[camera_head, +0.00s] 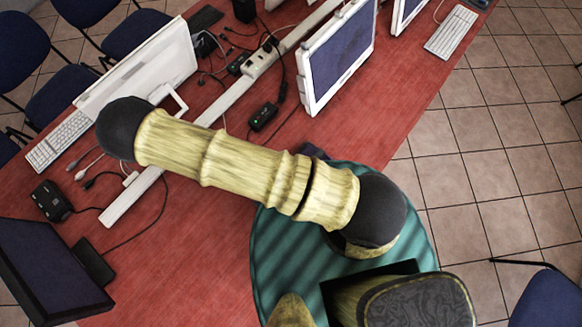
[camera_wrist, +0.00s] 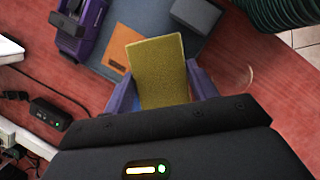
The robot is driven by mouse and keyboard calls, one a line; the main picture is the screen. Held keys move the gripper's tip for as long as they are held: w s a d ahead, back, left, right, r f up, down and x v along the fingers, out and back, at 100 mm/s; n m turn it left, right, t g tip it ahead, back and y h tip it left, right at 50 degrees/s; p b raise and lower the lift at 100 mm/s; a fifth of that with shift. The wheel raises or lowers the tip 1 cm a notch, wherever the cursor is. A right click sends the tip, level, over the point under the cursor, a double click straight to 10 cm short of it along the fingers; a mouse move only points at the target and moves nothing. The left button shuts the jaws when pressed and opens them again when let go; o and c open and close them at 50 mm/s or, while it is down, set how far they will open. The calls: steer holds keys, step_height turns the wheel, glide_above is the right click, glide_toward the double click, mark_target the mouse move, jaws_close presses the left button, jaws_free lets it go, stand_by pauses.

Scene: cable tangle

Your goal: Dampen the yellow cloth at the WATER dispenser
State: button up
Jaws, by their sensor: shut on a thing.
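The yellow cloth (camera_wrist: 158,72) shows as a flat, upright rectangle in the wrist view. My gripper (camera_wrist: 162,88) has a purple finger on each side of it and is shut on it. A purple device (camera_wrist: 78,27) with a grey middle stands at the upper left of the wrist view; I cannot read a WATER label on it. An orange-brown patch (camera_wrist: 117,48) with a small dark label lies between this device and the cloth. In the head view my arm hides the gripper and cloth.
A dark grey block (camera_wrist: 195,14) lies beyond the cloth on a blue-grey surface (camera_wrist: 150,14). The red table (camera_head: 190,240) carries a black adapter (camera_head: 263,116), cables, a white power strip (camera_head: 262,62), a white monitor (camera_head: 337,58) and a dark screen (camera_head: 50,270).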

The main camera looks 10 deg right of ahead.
stand_by(0.3)
steer(key=shift+f+b, duration=2.25)
steer(key=shift+f, duration=0.75)
steer(key=shift+f+b, duration=0.45)
steer(key=shift+f, duration=0.15)
steer(key=shift+r+p, duration=2.7)
steer(key=shift+r, duration=0.9)
